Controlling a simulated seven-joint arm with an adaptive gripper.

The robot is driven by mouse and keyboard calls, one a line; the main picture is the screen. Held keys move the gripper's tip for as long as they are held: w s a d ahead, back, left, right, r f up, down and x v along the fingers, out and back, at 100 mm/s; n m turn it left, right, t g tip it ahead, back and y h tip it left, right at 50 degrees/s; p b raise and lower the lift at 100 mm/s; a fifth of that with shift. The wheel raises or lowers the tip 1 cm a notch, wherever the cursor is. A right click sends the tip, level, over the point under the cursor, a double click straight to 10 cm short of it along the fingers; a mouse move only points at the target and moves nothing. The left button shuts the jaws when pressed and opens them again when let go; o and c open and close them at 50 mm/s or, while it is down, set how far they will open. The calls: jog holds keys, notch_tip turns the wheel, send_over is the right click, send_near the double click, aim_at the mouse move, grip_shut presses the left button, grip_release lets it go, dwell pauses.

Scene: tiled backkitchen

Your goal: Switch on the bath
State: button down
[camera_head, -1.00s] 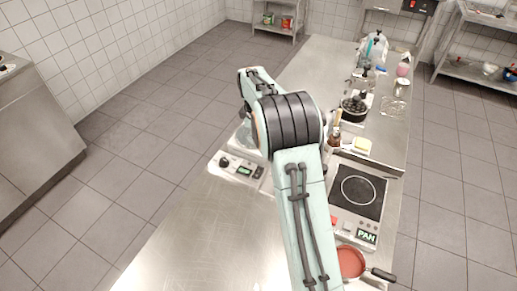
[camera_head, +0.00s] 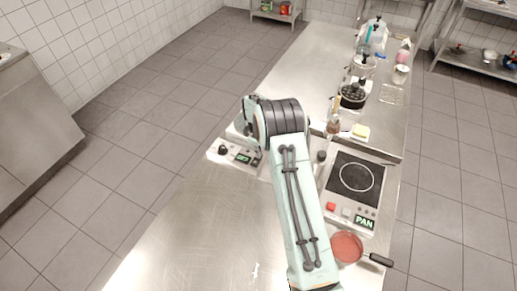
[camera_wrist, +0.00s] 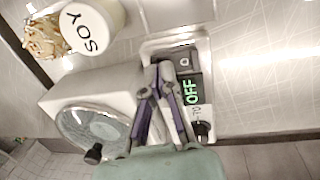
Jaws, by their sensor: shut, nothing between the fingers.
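The bath (camera_wrist: 70,95) is a pale unit with a round glass-like lid, tilted in the wrist view. Its control panel carries a lit green OFF display (camera_wrist: 191,92), a black knob (camera_wrist: 201,130) and a grey switch (camera_wrist: 184,62). In the head view its panel (camera_head: 235,155) shows left of my arm, with the rest mostly hidden behind the arm. My gripper (camera_wrist: 165,69) is shut and empty. Its fingertips are over the panel, close beside the switch and the display; I cannot tell whether they touch.
A white tub marked SOY (camera_wrist: 92,28) stands near the bath, with noodle-like food (camera_wrist: 45,38) beside it. A hob (camera_head: 355,183) with a PAN display and a red pan (camera_head: 346,247) are right of my arm. The steel counter (camera_head: 190,225) is clear at front left.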

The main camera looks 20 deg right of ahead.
jog(key=shift+w+d+f, duration=0.1)
jog(key=shift+f, duration=0.3)
jog(key=shift+s+a+r, duration=0.25)
jog(key=shift+s+a, duration=0.3)
jog(key=shift+r, duration=0.15)
notch_tip(320, 180, up, 14)
jog(key=w+d, duration=0.1)
jog(key=shift+w+d, duration=0.2)
jog(key=shift+f, duration=0.2)
dwell(0.4)
